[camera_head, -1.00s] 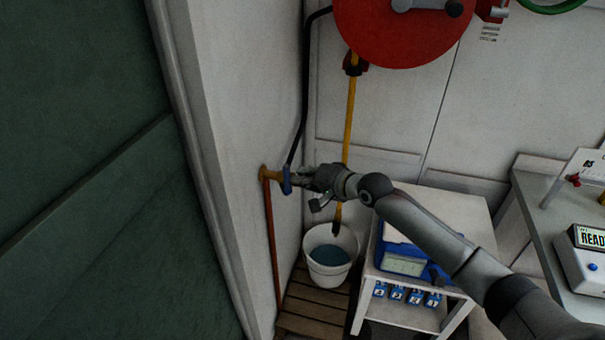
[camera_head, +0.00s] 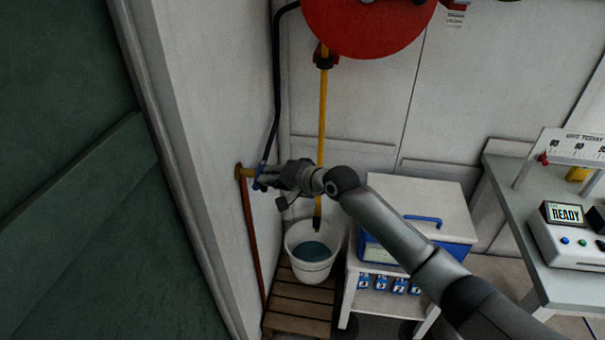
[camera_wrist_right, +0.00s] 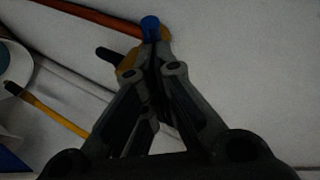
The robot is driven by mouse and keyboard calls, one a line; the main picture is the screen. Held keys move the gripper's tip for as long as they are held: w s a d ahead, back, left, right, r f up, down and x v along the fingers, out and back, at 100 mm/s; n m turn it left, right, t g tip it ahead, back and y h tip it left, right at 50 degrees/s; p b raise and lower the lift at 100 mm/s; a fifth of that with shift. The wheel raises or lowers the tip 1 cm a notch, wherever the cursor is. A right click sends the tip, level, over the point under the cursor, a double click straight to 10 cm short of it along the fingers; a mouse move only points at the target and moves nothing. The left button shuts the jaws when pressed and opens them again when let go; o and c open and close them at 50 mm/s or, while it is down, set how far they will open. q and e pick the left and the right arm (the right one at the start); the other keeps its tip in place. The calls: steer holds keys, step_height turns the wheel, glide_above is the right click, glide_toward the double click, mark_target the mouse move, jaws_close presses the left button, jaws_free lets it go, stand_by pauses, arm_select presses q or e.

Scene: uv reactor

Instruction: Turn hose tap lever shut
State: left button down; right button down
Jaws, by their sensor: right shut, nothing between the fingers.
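The yellow-brass hose tap (camera_head: 246,172) sticks out of the white wall left of centre in the head view. Its blue lever (camera_head: 259,184) shows as a small piece at the tap's outer end, partly hidden by my right gripper (camera_head: 268,181). In the right wrist view the blue lever (camera_wrist_right: 151,24) stands just beyond the fingertips of my right gripper (camera_wrist_right: 155,62), with the brass tap body (camera_wrist_right: 128,64) beside them. The right gripper is shut and empty, close against the tap; I cannot tell whether it touches the lever. My left gripper is not in view.
A black hose (camera_head: 274,105) runs down to the tap, and a red-brown pipe (camera_head: 252,240) runs down the wall. A yellow hose (camera_head: 322,110) hangs from the red reel (camera_head: 368,25) over a white bucket (camera_head: 290,248). A white cart (camera_head: 345,312) carries a blue-and-white box (camera_head: 462,256).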

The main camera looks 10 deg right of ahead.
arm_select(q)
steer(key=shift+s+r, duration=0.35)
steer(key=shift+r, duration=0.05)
arm_select(e)
steer(key=shift+a, duration=0.5)
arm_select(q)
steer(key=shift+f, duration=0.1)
arm_select(e)
steer(key=shift+d, duration=0.15)
